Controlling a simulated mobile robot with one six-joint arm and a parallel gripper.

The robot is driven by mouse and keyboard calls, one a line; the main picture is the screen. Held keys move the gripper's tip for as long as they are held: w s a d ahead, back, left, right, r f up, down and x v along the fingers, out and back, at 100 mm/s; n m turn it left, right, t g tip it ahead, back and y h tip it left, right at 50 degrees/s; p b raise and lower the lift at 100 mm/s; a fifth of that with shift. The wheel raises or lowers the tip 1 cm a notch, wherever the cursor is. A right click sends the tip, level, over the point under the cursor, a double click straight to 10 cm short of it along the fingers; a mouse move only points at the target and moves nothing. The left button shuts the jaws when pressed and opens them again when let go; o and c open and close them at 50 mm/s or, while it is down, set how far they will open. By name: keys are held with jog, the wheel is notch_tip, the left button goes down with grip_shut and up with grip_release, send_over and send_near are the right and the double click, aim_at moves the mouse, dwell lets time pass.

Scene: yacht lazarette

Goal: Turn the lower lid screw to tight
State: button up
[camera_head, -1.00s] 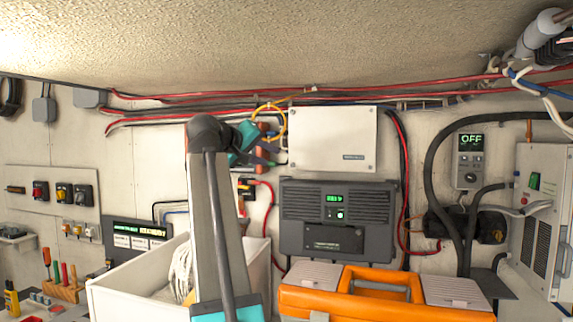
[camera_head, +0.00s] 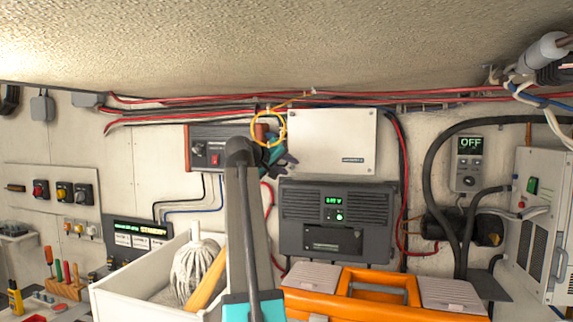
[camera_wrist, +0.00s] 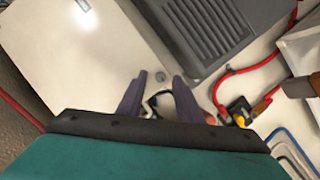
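The white box with its flat lid (camera_head: 332,142) is on the wall above the dark grey inverter unit. In the wrist view the lid (camera_wrist: 75,60) fills the upper left. A small round grey screw (camera_wrist: 160,76) shows near its corner, between my fingertips in the picture. My gripper (camera_wrist: 160,78) is open and empty, its two dark fingers apart. In the head view my gripper (camera_head: 288,163) is at the lid's lower left corner, and the screw there cannot be made out. I cannot tell whether the fingers touch the lid, nor how the screw is turned.
The dark grey inverter (camera_head: 337,222) is close below the lid. A yellow cable loop (camera_head: 268,127) hangs beside my gripper, and red cables run nearby. A panel with a red switch (camera_head: 214,148) is on the left. A white bin with a mop (camera_head: 197,262) and an orange toolbox (camera_head: 380,290) stand below.

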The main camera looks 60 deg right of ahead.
jog(key=shift+d+f, duration=0.1)
jog(key=shift+d, duration=0.2)
grip_shut()
